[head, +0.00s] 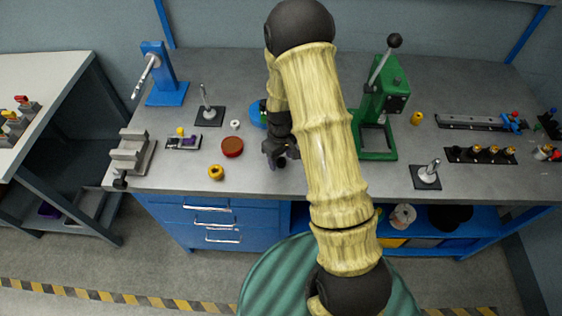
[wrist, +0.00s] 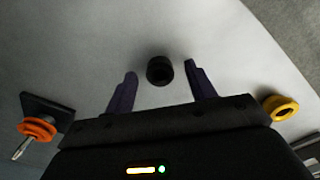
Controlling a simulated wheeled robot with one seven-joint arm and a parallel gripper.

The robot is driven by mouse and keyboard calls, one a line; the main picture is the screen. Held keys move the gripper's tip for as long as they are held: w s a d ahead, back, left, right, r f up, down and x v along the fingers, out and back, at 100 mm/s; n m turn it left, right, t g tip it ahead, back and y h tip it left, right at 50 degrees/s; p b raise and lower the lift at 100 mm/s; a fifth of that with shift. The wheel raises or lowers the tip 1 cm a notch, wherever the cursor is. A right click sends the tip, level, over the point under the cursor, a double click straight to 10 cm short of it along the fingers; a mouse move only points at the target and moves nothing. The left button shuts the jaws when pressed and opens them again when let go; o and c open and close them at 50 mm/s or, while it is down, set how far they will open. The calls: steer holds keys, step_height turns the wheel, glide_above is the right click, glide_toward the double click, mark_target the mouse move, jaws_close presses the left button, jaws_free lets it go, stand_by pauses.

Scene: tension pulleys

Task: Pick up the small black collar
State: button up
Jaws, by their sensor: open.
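The small black collar (wrist: 160,70) stands on the grey bench top in the wrist view, with its dark round opening showing. My gripper (wrist: 160,74) is open, with one dark finger to the left of the collar and one to the right. There is a visible gap on both sides, and nothing is held. Whether the fingertips are down at the collar's height is hard to tell. In the head view my gripper (head: 281,152) is low over the front middle of the bench. There the collar cannot be told apart from the dark gripper.
A yellow ring (wrist: 280,107) lies to the right in the wrist view; an orange ring (wrist: 38,129) on a post with a dark plate is at left. In the head view a red-brown disc (head: 232,147) lies left of my gripper and a green press (head: 380,105) stands right.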

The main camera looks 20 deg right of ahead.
steer(key=c, duration=1)
step_height(320, 180, up, 10)
steer(key=shift+r+b, duration=0.1)
steer(key=shift+b, duration=0.85)
